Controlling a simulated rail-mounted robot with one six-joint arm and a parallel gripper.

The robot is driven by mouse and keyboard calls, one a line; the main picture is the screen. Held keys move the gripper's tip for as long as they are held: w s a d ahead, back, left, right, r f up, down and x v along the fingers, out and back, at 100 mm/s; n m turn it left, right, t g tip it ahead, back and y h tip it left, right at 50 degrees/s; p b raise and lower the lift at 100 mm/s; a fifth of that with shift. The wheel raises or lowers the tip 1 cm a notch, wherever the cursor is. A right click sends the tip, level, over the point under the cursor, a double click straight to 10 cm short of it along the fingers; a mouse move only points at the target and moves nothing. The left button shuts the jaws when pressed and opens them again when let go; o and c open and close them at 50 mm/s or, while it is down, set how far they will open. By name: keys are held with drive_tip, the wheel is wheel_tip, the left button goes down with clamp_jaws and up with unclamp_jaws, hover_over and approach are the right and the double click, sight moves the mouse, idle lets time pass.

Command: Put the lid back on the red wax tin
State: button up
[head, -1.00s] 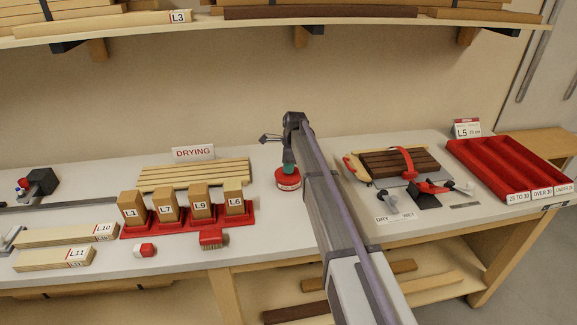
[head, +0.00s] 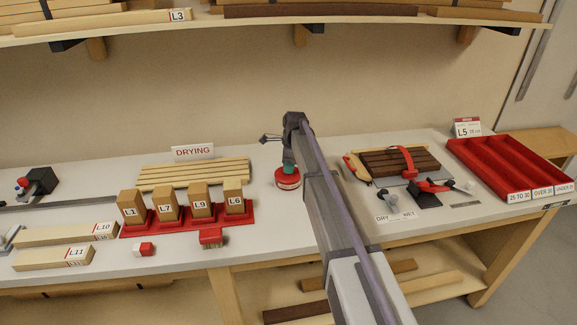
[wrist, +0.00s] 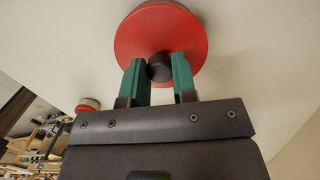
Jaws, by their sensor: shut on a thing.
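The red wax tin (head: 288,184), with a pale label band, stands on the bench right of the block rack, directly below my gripper in the head view. Its round red lid (wrist: 132,40) has a dark knob (wrist: 159,68) and fills the upper middle of the wrist view. My gripper (wrist: 159,64) has green fingers, one on each side of the knob, shut on it. The lid is over the tin's top, with no clear gap showing in the head view. I cannot tell whether it is fully seated. The lid hides most of the tin in the wrist view.
A red rack (head: 183,226) holds several labelled wooden blocks left of the tin. Pale drying strips (head: 195,172) lie behind it. A clamped dark board (head: 385,163) and a red tray (head: 505,165) are to the right. Bare bench surrounds the tin.

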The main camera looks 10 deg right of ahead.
idle(0.3)
drive_tip(key=o, duration=1.5)
drive_tip(key=shift+c, duration=0.2)
wheel_tip(320, 180, up, 7)
drive_tip(key=p, duration=0.7)
drive_tip(key=shift+r, duration=0.1)
drive_tip(key=shift+c, duration=0.5)
clamp_jaws()
drive_tip(key=shift+f, duration=0.25)
